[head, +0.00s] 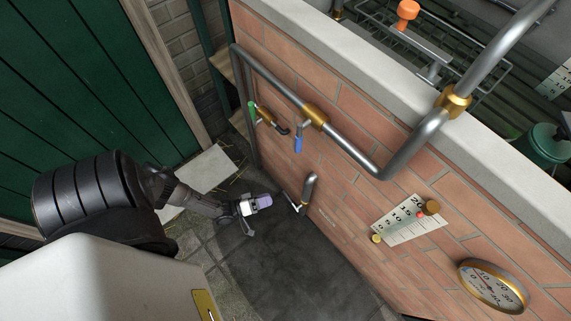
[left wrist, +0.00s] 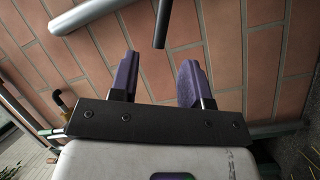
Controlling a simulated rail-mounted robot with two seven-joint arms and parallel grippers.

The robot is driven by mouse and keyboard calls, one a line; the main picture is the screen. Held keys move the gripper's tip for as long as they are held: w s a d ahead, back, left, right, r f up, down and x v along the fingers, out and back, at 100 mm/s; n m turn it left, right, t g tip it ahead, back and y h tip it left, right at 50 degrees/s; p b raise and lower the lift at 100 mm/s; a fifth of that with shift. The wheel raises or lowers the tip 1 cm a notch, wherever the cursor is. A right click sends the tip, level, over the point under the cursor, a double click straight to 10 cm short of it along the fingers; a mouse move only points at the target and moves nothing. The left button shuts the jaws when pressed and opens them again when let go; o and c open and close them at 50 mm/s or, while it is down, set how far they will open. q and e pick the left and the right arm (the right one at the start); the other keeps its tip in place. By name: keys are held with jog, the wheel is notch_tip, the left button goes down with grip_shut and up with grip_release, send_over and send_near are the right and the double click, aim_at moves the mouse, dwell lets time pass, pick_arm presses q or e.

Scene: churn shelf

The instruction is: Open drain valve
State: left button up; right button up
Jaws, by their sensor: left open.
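My left gripper (head: 257,203), with purple fingertips, is low in front of the brick wall, left of a short grey pipe stub (head: 309,187) with a thin pale lever (head: 296,206). A gap separates them in the head view. In the left wrist view the gripper (left wrist: 158,70) is open and empty, and a grey rod end (left wrist: 162,24) shows between and beyond its fingertips. Which one is the drain valve is not marked. My right gripper is out of view.
A large grey pipe (head: 345,147) with brass collars bends along the brick wall (head: 335,215). A scale plate (head: 408,222) and a round gauge (head: 492,286) are on the right. The dark floor (head: 290,265) below the gripper is clear.

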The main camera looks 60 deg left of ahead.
aim_at(286, 193)
pick_arm(q)
jog(key=w, duration=0.2)
jog(key=w+d+b, duration=0.1)
jog(key=w, duration=0.4)
jog(key=shift+w+d+b, duration=0.3)
jog(key=shift+w+b, duration=0.05)
jog(key=shift+b, duration=0.05)
jog(key=shift+c, duration=0.2)
grip_shut()
